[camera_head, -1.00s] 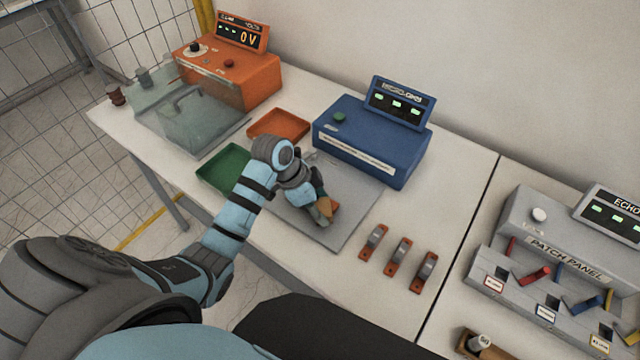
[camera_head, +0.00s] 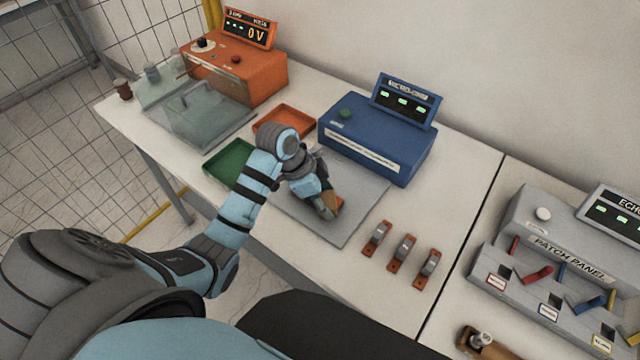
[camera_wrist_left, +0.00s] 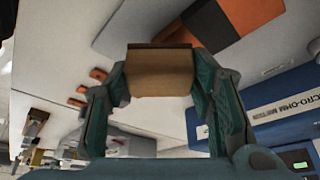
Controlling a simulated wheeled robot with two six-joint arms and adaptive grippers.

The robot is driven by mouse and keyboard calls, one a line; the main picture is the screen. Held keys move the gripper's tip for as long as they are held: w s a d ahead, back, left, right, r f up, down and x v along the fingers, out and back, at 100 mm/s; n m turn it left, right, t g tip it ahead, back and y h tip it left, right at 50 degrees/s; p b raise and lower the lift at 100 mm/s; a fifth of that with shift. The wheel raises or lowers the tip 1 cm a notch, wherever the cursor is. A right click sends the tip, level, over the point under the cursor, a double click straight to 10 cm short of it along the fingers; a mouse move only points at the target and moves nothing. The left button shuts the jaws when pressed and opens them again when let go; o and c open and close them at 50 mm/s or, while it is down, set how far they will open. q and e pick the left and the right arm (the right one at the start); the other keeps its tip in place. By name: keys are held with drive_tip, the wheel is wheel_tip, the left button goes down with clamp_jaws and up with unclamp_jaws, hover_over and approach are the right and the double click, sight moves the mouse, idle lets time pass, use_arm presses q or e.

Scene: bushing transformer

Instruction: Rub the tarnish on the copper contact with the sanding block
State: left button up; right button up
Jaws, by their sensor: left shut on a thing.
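My left gripper (camera_head: 325,205) is shut on the tan-brown sanding block (camera_head: 330,200) over the grey mat. The block also shows between both fingers in the left wrist view (camera_wrist_left: 160,75). An orange copper contact with a broad dark patch across its middle (camera_wrist_left: 228,28) lies on the mat just beyond the block in that view. I cannot tell whether block and contact touch. My right gripper is not in view.
Three orange-based clips (camera_head: 402,251) stand right of the mat (camera_head: 350,228). A blue micro-ohm meter (camera_head: 375,140) stands behind it. A green tray (camera_head: 226,160) and an orange tray (camera_head: 285,121) lie to the left. A patch panel (camera_head: 550,265) is at far right.

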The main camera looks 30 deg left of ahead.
use_arm(q)
drive_tip(key=shift+w+a+r, duration=0.1)
drive_tip(key=shift+w+r, duration=0.2)
drive_tip(key=shift+r, duration=0.25)
drive_tip(key=shift+w+a+r, duration=0.1)
drive_tip(key=shift+w+r, duration=0.2)
drive_tip(key=shift+r, duration=0.6)
drive_tip(key=r, duration=0.2)
drive_tip(key=shift+s+r, duration=0.3)
drive_tip(key=shift+s, duration=0.1)
drive_tip(key=shift+r, duration=0.2)
drive_tip(key=shift+w+r, duration=0.1)
drive_tip(key=shift+w, duration=0.05)
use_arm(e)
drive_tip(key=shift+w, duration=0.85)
